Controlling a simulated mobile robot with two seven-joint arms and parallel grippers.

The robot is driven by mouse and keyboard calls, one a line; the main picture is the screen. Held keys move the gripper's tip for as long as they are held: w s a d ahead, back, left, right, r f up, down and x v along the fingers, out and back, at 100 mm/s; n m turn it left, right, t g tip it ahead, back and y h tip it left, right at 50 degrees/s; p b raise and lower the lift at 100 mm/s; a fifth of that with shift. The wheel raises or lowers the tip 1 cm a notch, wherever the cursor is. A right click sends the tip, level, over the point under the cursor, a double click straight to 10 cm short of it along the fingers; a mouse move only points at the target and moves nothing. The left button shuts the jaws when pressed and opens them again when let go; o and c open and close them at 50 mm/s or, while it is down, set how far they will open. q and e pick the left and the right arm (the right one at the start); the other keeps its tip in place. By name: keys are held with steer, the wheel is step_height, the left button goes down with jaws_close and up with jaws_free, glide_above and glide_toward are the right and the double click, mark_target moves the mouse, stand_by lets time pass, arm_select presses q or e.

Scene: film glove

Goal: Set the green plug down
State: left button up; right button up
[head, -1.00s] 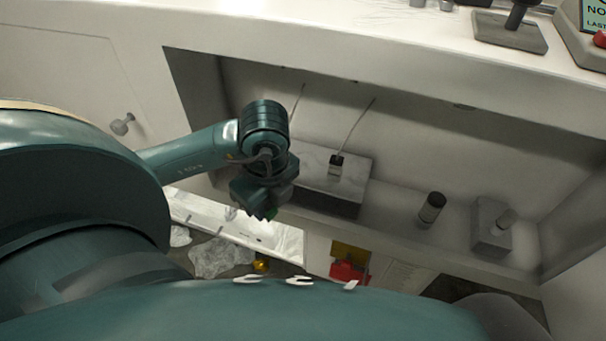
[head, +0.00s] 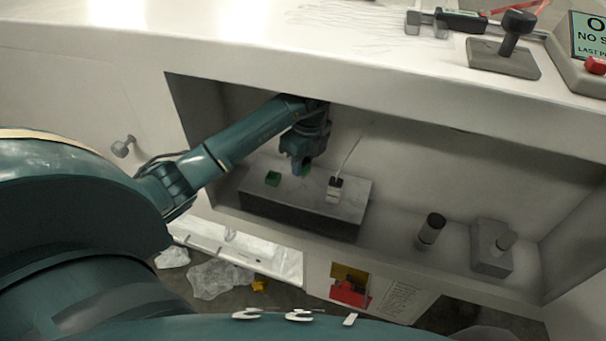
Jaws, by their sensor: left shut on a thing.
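My left gripper (head: 299,165) reaches into the open recess under the counter. It is shut on the green plug (head: 306,170), of which only a small green part shows beside the fingers. It is over the back part of a grey block (head: 298,217); I cannot tell whether the plug touches the block. Another small green piece (head: 272,178) sits on the block's top, left of the gripper. My right gripper is not in view.
A white plug (head: 334,191) with a dark top and thin cable stands on the block, just right of my gripper. A dark cylinder (head: 431,229) and a grey fixture (head: 490,249) stand further right. The recess's upper edge is close above my arm.

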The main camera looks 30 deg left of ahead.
mark_target(303, 177)
arm_select(q)
step_height(303, 177, down, 5)
steer(key=shift+r, duration=0.2)
steer(key=shift+w+f, duration=0.2)
steer(key=shift+f, duration=0.05)
steer(key=shift+f, duration=0.1)
steer(key=o, duration=1)
